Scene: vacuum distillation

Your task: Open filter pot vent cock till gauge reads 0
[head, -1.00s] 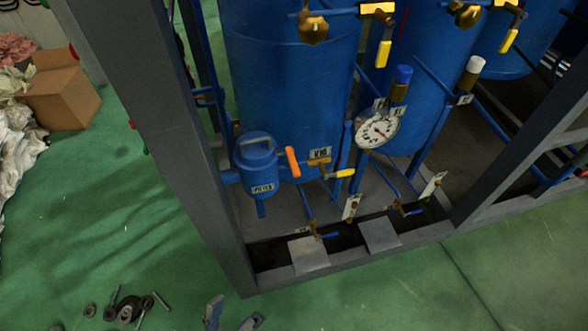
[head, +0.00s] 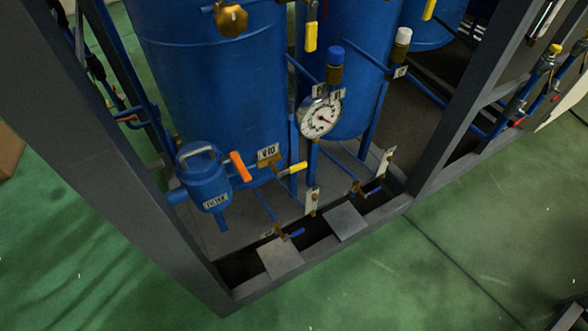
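The filter pot (head: 203,180) is a small blue vessel with a grey top handle and a label, low at the left of the rig. An orange lever (head: 241,167) stands tilted at its right side; I cannot tell whether it is the vent cock. A brass valve with a yellow lever (head: 297,168) sits right of it, under a tag reading V10 (head: 268,153). The round white gauge (head: 320,118) has a red needle mark; its reading is too small to tell. Neither gripper is clearly in view.
Large blue tanks (head: 220,80) stand behind. A thick grey post (head: 110,150) rises left of the filter pot, and a grey base rail runs in front. Small blue-handled valves (head: 295,233) sit low near flat grey plates (head: 280,257). Green floor is clear in front.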

